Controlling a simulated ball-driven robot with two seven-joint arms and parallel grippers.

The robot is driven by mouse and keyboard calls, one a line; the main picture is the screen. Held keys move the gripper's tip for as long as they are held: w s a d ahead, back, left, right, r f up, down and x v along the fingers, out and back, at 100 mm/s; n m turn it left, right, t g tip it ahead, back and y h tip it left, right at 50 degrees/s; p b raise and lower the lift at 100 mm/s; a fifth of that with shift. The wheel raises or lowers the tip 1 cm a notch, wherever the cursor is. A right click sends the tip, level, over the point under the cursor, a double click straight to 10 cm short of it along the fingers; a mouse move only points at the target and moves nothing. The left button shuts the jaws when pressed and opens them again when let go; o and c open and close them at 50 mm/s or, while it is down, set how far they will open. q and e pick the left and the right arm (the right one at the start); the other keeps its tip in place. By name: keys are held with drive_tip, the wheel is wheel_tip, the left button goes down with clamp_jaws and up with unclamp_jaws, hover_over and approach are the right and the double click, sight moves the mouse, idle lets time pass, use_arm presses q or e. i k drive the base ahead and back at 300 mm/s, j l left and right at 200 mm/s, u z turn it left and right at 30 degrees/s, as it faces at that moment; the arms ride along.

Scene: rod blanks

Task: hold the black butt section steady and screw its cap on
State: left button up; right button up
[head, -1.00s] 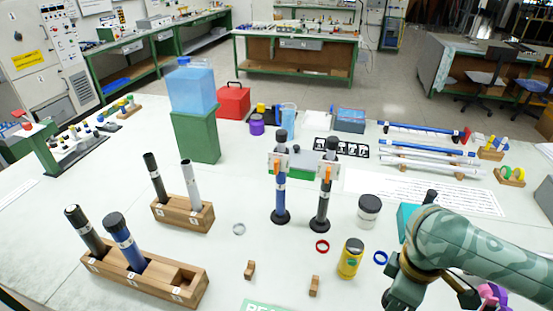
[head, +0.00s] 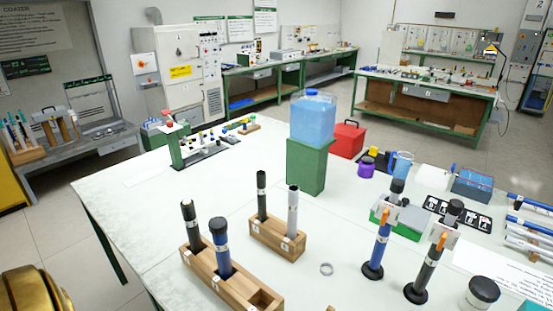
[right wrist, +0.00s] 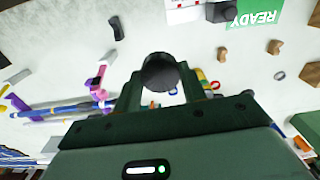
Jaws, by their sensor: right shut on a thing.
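In the right wrist view my right gripper (right wrist: 160,88) is shut on a dark round-ended piece (right wrist: 160,72). Only its end shows, so I cannot tell whether it is a cap or a longer section. In the head view a black section (head: 190,228) stands in the front wooden rack (head: 205,278), beside a blue section (head: 222,254) with a dark top. Another black section (head: 262,190) stands in the rear rack (head: 275,245). A black rod (head: 432,255) stands upright in a clamp stand at right. Neither gripper is in the head view.
A silver section (head: 292,212) stands in the rear rack. A blue rod (head: 381,245) stands in a second clamp stand. A ring (head: 326,268) and a dark-lidded jar (head: 481,293) are on the table. The green post (head: 306,168) carries a blue tank (head: 312,118).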

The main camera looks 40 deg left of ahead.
sight(189, 214)
drive_tip(key=j+u, duration=0.15)
drive_tip(key=j, duration=0.3)
drive_tip(key=i+j+u, duration=0.15)
drive_tip(key=j, duration=0.25)
drive_tip(key=j+u, duration=0.1)
drive_tip(key=j, duration=0.35)
drive_tip(key=i+j+u, duration=0.15)
drive_tip(key=j, duration=0.25)
